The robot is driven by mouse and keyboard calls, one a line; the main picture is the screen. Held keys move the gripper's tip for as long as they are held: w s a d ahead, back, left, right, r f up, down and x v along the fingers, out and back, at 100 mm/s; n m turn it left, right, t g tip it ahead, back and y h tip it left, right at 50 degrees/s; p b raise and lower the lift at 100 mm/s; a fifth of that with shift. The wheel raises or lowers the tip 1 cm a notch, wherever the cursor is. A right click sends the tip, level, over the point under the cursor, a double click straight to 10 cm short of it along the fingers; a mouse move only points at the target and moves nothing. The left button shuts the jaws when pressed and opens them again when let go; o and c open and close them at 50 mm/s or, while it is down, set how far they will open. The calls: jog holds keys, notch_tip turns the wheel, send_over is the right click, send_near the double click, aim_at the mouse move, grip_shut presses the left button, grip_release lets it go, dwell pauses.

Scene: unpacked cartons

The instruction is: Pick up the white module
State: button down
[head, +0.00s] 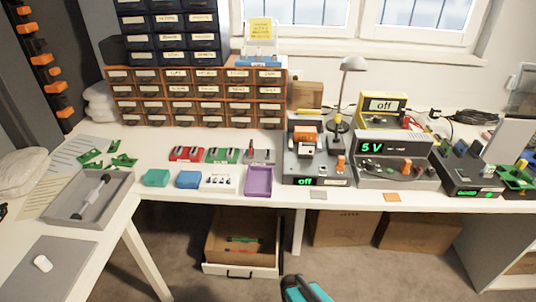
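A small white module (219,180) with several dark parts and markings on top lies near the front edge of the white table, between a blue block and a purple tray. A paler grey-white module (260,157) lies behind it in a row with a red module (187,154) and a green module (222,156). What I take to be my gripper (305,290) shows as a teal and dark shape at the bottom edge. It is cut off there, in front of and below the table, well apart from the white module. Its fingertips are not clear.
A grey tray (72,216) stands on the left table. Electronic devices (396,172) fill the right. An open drawer (215,268) juts out below.

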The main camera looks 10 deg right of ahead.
jog(key=c, duration=2.5)
grip_release()
jog(key=o, duration=0.7)
